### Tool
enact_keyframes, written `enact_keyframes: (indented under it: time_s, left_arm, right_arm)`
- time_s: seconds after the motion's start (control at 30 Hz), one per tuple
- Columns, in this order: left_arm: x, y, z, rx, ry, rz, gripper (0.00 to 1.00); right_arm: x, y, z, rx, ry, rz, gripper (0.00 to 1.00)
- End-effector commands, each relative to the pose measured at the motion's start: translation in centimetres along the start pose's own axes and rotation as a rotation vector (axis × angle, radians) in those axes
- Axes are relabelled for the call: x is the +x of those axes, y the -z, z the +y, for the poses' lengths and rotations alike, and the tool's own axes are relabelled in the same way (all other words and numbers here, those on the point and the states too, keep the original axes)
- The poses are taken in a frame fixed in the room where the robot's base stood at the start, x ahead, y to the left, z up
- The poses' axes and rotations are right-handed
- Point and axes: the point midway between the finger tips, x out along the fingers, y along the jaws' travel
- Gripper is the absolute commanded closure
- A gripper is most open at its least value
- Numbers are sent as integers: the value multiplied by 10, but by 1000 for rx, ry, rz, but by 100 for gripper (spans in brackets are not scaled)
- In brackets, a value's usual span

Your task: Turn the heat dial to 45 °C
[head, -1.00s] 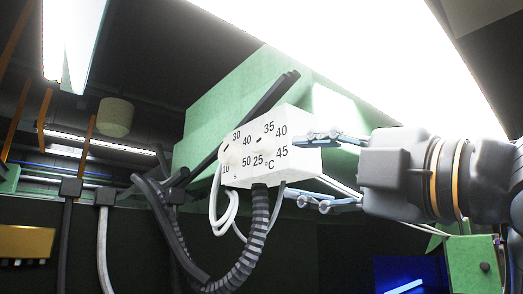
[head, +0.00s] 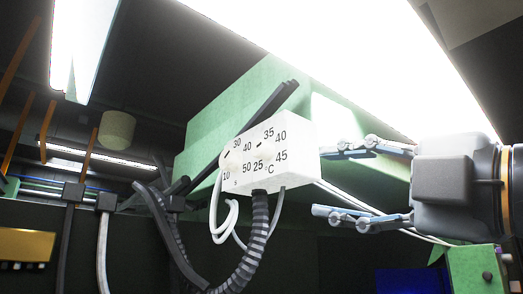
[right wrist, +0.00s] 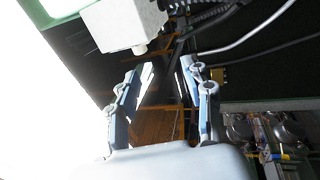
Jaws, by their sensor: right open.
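The white control box (head: 292,150) hangs under the green housing and carries two printed scales, one in seconds and one in °C. The heat dial (head: 266,154) is on the right half of the face, among the numbers 25 to 45; its white knob blends into the face, and I cannot tell its setting. My right gripper (head: 319,181) is open and empty to the right of the box, fingers pointing left. In the right wrist view, the box (right wrist: 115,24) is beyond and to the left of the open fingers (right wrist: 166,63). My left gripper is not visible.
A ribbed dark hose (head: 258,230) and white cables (head: 217,205) hang below the box. The green housing (head: 210,130) is behind and above it, with a bright lamp panel (head: 370,50) overhead. A green box (head: 474,268) stands at the lower right.

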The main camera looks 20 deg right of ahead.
Motion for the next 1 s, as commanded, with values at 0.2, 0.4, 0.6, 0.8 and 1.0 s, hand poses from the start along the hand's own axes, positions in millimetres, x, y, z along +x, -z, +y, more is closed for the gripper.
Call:
enact_keyframes:
  time_s: [0.2, 0.4, 0.6, 0.8, 1.0]
  left_arm:
    - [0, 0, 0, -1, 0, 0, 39]
    - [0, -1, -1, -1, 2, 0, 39]
    - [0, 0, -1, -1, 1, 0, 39]
    - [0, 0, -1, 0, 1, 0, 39]
    - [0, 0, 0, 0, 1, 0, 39]
  right_arm:
    - [0, 0, 0, 0, -1, 0, 50]
    - [-12, 0, 1, -1, -3, -1, 50]
    - [-52, 0, 1, -2, -6, -2, 50]
    - [-92, 0, 1, -2, -5, -3, 50]
    - [-116, 0, 0, -1, -2, -1, 50]
